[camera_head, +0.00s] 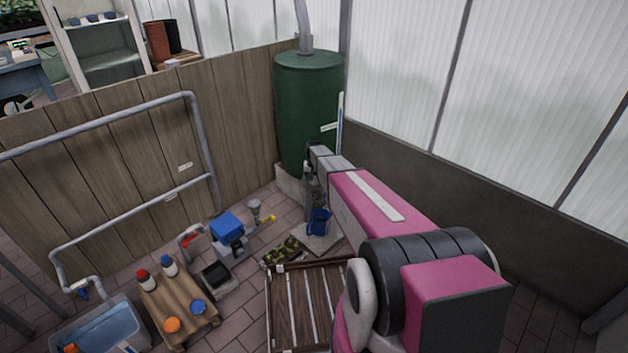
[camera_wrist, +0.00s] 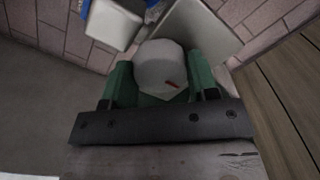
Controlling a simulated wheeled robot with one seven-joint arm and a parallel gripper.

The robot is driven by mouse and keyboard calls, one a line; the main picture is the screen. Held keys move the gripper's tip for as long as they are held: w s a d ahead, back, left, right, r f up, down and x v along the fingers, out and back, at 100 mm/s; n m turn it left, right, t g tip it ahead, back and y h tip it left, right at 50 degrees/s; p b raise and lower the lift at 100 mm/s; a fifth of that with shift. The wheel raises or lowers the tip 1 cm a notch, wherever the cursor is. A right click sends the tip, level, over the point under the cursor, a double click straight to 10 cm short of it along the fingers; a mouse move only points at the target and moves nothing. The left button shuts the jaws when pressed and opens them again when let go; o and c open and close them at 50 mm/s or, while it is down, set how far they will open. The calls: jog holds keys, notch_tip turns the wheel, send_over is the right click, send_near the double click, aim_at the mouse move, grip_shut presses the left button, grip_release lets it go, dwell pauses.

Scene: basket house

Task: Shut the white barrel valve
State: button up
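A white, rounded knob-like part with a small red mark (camera_wrist: 162,66) shows in the wrist view; it looks like the white valve. My gripper (camera_wrist: 157,72) has its green fingers apart, one on each side of this part. Whether they touch it I cannot tell. In the head view, the tall green barrel (camera_head: 306,100) stands in the far corner. My pink arm reaches toward its lower front. My gripper (camera_head: 314,182) is small there, and the valve is hidden or too small to make out.
A blue bucket (camera_head: 319,222) stands on a pale slab just below my gripper. A slatted wooden crate (camera_head: 307,310) lies nearer. Left are a blue-topped device (camera_head: 227,226) and a small wooden table (camera_head: 178,305) with bottles. A plank wall (camera_head: 236,130) and a grey wall border the corner.

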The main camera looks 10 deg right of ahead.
jog(key=o, duration=0.4)
jog(key=shift+r, duration=0.15)
notch_tip(320, 180, up, 11)
jog(key=shift+f, duration=0.2)
